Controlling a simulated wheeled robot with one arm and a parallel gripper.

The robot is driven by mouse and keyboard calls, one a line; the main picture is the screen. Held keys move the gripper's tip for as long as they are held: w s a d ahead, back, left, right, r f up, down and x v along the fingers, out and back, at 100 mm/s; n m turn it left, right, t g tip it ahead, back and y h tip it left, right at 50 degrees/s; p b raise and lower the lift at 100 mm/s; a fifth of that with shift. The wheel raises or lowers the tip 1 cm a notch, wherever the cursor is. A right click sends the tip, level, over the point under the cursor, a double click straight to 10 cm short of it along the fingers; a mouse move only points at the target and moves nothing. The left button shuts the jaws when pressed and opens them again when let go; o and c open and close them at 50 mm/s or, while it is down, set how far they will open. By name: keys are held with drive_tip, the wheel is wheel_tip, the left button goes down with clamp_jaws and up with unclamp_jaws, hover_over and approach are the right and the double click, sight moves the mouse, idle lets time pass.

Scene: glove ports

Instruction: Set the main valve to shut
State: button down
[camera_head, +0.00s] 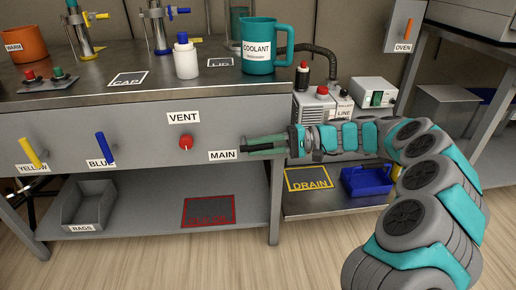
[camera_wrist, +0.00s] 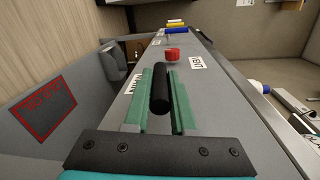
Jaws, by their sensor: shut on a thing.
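The main valve's black handle (camera_wrist: 160,92) lies between the green fingers of my gripper (camera_wrist: 163,100) in the wrist view. My gripper is shut on it. In the head view my gripper (camera_head: 264,145) is at the right end of the bench's front panel, just right of the MAIN label (camera_head: 223,155). A dark bar shows along the fingers there, roughly level. The fingers hide part of the handle and its mount. In the wrist view the MAIN label is mostly hidden behind a finger.
On the same panel are the red VENT knob (camera_head: 186,143), the blue lever (camera_head: 105,148) and the yellow lever (camera_head: 30,152). The teal coolant jug (camera_head: 259,46) stands on the bench above. A blue bin (camera_head: 366,181) sits low at right, beneath my arm.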

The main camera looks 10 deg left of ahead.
drive_tip(key=shift+f+y, duration=0.2)
drive_tip(key=shift+y, duration=0.3)
drive_tip(key=c, duration=0.8)
unclamp_jaws()
drive_tip(key=shift+o, duration=0.2)
drive_tip(key=shift+d, duration=0.1)
drive_tip(key=v, duration=0.7)
drive_tip(key=shift+w+d, duration=0.15)
drive_tip(key=shift+d, duration=0.15)
